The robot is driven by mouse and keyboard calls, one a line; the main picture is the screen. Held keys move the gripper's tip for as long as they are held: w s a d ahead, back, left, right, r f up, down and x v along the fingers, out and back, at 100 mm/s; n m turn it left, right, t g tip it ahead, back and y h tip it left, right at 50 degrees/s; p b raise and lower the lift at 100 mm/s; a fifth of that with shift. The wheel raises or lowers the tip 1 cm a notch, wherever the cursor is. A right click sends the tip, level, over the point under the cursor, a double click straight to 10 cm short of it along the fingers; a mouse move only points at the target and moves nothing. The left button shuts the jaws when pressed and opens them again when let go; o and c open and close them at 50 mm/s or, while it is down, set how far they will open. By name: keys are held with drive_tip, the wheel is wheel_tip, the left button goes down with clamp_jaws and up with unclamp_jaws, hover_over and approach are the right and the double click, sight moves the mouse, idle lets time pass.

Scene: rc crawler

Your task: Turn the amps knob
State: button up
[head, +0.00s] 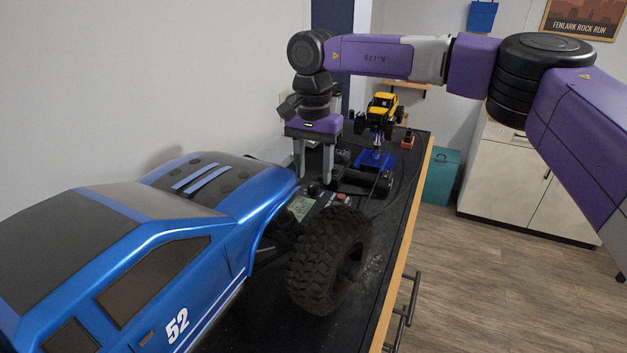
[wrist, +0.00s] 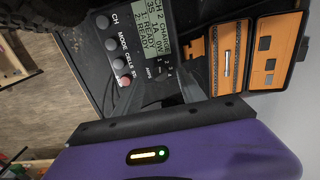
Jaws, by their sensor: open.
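The charger (wrist: 125,45) lies behind the blue truck's front wheel, with a lit screen, several round buttons and a red button; its screen also shows in the head view (head: 300,207). The amps knob (wrist: 157,73) is a small dark knob beside the AMPS label and a number scale in the wrist view. In the head view a dark knob (head: 313,188) shows at the charger's far end. My gripper (head: 314,178) points down with its two grey fingers apart, just above that knob. Contact cannot be told.
A large blue truck (head: 215,215) with a big tyre (head: 325,262) fills the near bench. A yellow crawler (head: 381,113) on a blue stand (head: 374,160) is farther back. Orange-and-black cases (wrist: 230,55) lie beside the charger. The wall is close on the left.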

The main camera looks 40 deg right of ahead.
sight(314, 184)
wheel_tip(314, 184, up, 5)
drive_tip(key=shift+b, duration=0.35)
idle(0.3)
